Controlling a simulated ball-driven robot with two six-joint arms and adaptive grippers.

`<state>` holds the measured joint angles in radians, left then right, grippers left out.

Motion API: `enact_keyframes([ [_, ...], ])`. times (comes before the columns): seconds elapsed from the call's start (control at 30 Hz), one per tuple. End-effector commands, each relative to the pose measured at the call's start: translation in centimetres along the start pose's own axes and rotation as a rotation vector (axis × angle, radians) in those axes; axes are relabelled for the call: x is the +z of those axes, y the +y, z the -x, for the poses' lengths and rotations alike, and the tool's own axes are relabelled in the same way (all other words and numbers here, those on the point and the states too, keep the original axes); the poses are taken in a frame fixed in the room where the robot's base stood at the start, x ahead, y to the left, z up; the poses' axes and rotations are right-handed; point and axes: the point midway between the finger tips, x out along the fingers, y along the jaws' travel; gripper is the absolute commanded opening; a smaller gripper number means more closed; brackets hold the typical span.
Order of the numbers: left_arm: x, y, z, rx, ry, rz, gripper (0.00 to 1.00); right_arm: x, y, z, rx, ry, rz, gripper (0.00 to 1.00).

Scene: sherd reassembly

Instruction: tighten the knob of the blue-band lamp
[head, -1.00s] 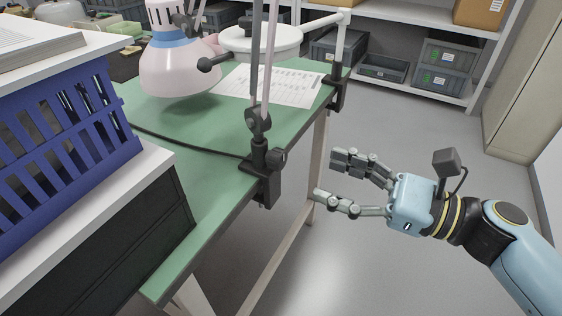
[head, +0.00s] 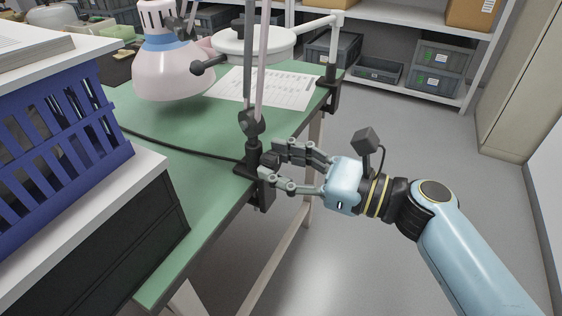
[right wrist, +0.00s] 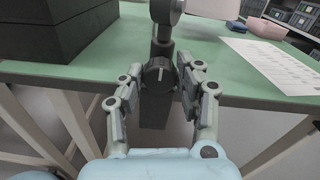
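The blue-band lamp's pale pink shade (head: 172,72), with a blue band, hangs over the green bench. Near the bench's front edge, a black clamp (head: 254,158) carries two thin rods that rise out of view; their link to the shade is not fully visible. The clamp's dark knob (head: 269,159) faces my right gripper (head: 271,163). In the right wrist view the knob (right wrist: 158,73) has a pale line and sits between the fingertips of my open right gripper (right wrist: 160,72). Small gaps seem to remain; contact is unclear. My left gripper is out of view.
A white round lamp (head: 254,42) and printed sheets (head: 270,88) are farther back on the green bench (head: 190,130). A blue crate (head: 60,150) stands at the left. A black cable (head: 180,146) crosses the bench. The floor at right is clear.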

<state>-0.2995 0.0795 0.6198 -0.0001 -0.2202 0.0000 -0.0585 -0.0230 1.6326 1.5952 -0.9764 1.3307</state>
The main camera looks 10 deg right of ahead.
Motion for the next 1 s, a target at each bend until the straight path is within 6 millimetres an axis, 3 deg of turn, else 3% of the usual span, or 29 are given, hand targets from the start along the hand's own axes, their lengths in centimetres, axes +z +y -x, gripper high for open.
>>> enact_keyframes([
  [0.03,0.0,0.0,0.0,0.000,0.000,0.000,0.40,0.0,0.0,0.0,0.000,0.000,0.000,0.26],
  [0.23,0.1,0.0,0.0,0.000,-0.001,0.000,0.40,0.0,0.0,0.0,0.000,0.000,0.000,0.00],
  [0.5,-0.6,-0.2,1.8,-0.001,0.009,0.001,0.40,0.3,-0.1,0.0,0.000,-0.002,-0.104,0.00],
  [0.77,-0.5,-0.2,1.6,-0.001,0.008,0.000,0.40,0.0,0.0,0.0,0.000,-0.004,-0.125,0.00],
  [0.8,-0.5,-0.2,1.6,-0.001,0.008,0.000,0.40,0.0,0.0,0.0,0.000,-0.004,-0.125,0.35],
  [0.93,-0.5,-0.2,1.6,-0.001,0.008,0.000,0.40,0.0,0.0,0.0,-0.001,-0.004,-0.125,0.52],
  [1.0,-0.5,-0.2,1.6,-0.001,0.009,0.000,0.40,0.0,0.0,0.0,-0.001,-0.004,-0.125,0.55],
])
